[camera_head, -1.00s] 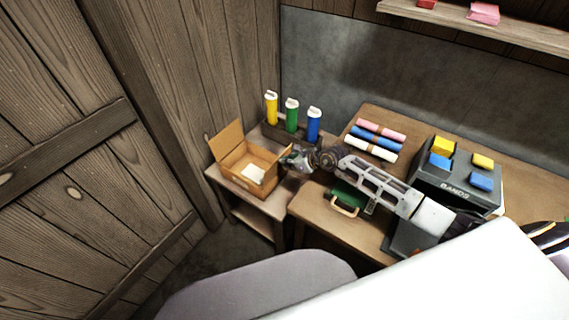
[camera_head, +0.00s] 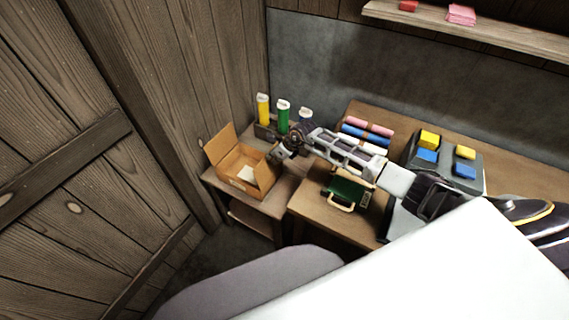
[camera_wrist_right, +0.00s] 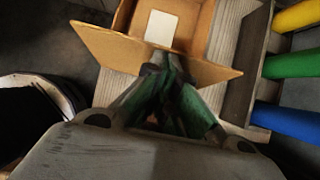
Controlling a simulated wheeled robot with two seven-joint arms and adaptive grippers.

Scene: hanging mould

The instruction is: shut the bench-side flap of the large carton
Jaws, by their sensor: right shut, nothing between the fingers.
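The large carton (camera_head: 237,183) stands open on a low side table, with a white card (camera_head: 246,173) inside. Its far-left flap (camera_head: 220,145) stands up. The bench-side flap (camera_wrist_right: 120,50) shows in the right wrist view as a wide cardboard panel across the near side of the carton, raised and not folded over the opening. My right gripper (camera_head: 279,155) is shut and empty at the carton's bench side. In the right wrist view its fingertips (camera_wrist_right: 165,68) are at the flap's outer side; I cannot tell whether they touch it. My left gripper is not in view.
The bench (camera_head: 310,207) to the right holds a green case (camera_head: 347,190), coloured rolls (camera_head: 366,134) and a grey bin (camera_head: 448,180).

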